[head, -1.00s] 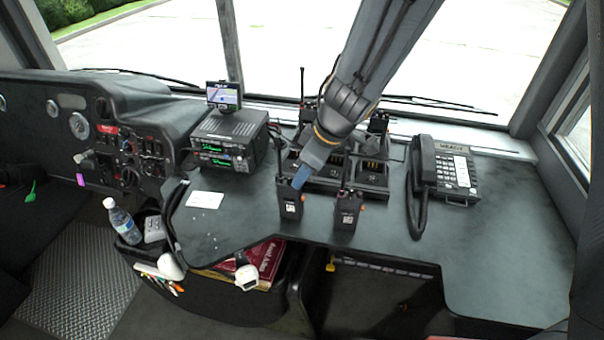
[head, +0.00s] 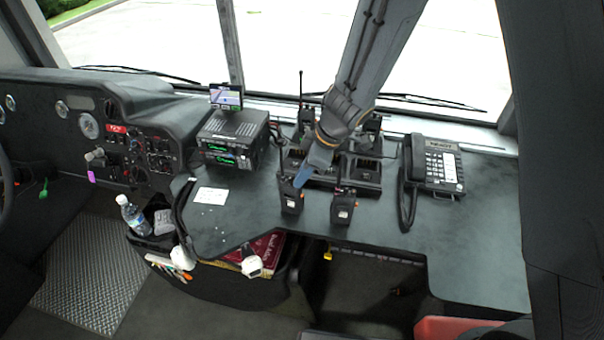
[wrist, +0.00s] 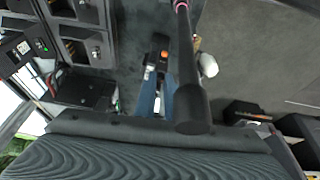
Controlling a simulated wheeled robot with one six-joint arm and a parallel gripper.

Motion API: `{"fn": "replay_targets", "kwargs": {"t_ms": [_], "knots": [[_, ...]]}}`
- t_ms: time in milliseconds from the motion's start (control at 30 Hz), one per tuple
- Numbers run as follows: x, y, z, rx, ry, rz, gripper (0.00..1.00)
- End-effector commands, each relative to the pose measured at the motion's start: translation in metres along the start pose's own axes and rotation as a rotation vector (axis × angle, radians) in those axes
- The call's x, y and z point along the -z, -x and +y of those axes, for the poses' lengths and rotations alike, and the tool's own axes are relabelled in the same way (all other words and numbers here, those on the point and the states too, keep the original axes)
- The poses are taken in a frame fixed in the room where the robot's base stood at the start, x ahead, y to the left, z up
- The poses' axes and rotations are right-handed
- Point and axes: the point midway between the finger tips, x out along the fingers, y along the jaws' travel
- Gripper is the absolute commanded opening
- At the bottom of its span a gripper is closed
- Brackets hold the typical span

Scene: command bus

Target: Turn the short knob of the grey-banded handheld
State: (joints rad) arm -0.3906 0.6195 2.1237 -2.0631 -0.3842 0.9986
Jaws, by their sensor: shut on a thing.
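Two black handhelds stand upright on the dark counter, a left one (head: 291,200) and a right one (head: 342,208). My gripper (head: 301,179) has its blue fingers at the top of the left handheld, shut on its short knob; the fingers hide the knob. In the wrist view, the blue fingers (wrist: 158,97) reach down to a black handheld (wrist: 155,65) with an orange part. A thick black rod with a pink band (wrist: 189,70) stands close beside the fingers there. I cannot make out a grey band.
A charger rack (head: 362,176) with more handhelds is behind. A desk phone (head: 440,168) is right, a radio unit (head: 232,140) and white card (head: 210,196) left. The counter's front edge is close. A red thing (head: 455,328) shows at lower right.

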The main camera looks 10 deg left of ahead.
Motion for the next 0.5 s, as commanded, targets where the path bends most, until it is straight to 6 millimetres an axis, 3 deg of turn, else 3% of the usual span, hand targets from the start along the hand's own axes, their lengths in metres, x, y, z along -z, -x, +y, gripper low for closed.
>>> {"fn": "replay_targets", "kwargs": {"t_ms": [67,100,200,500], "knots": [[0.0001,0.0000,0.0002,-0.001,0.000,0.000,0.00],[0.0001,0.0000,0.0002,-0.001,0.000,0.000,0.15],[0.0000,0.0000,0.0001,-0.001,0.000,0.000,0.30],[0.0001,0.0017,0.0002,-0.001,0.000,0.000,0.30]]}}
